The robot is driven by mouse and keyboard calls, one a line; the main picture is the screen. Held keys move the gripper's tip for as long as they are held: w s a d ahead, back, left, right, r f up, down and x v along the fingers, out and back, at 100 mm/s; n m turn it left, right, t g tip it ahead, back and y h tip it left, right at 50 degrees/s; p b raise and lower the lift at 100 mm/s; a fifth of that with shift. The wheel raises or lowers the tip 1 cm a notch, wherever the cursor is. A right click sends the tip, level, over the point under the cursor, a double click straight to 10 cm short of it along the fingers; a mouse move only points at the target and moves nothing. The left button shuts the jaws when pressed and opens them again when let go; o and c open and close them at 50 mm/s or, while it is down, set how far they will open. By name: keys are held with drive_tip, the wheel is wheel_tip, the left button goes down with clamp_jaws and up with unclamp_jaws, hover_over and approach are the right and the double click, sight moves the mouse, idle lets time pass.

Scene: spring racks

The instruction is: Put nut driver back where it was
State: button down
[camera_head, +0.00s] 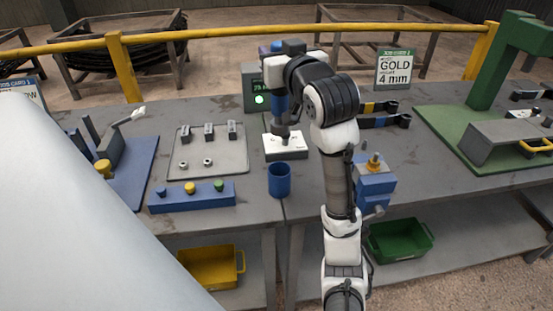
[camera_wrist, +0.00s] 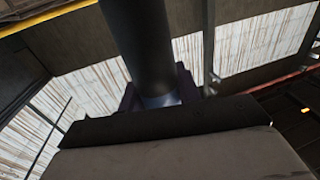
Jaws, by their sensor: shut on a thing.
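My gripper (camera_head: 284,132) points down just above a white block (camera_head: 272,153) near the middle of the bench. In the wrist view a thick dark cylinder (camera_wrist: 146,45), apparently the nut driver, stands between my jaws (camera_wrist: 160,98). My gripper is shut on it. Its lower end is hidden in the wrist view, and the gripper and arm mostly cover it in the head view. I cannot tell whether it touches the white block. An open blue cup (camera_head: 279,183) stands on the bench just in front of the block.
A grey tray (camera_head: 230,160) with nuts and dark fittings lies left, behind a blue button bar (camera_head: 165,202). A blue clamp-like fixture (camera_head: 376,184) is right of my arm. A sign (camera_head: 394,68) reads "GOLD 4 mm". Yellow (camera_head: 208,268) and green (camera_head: 400,243) bins sit below.

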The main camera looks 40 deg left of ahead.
sight(277, 134)
wheel_tip(277, 134, down, 19)
drive_tip(key=shift+d+f+p, duration=0.1)
drive_tip(key=shift+f+p, duration=0.1)
drive_tip(key=shift+p, duration=0.85)
drive_tip(key=shift+f, duration=0.2)
drive_tip(key=c, duration=1)
unclamp_jaws()
drive_tip(key=shift+r, duration=0.1)
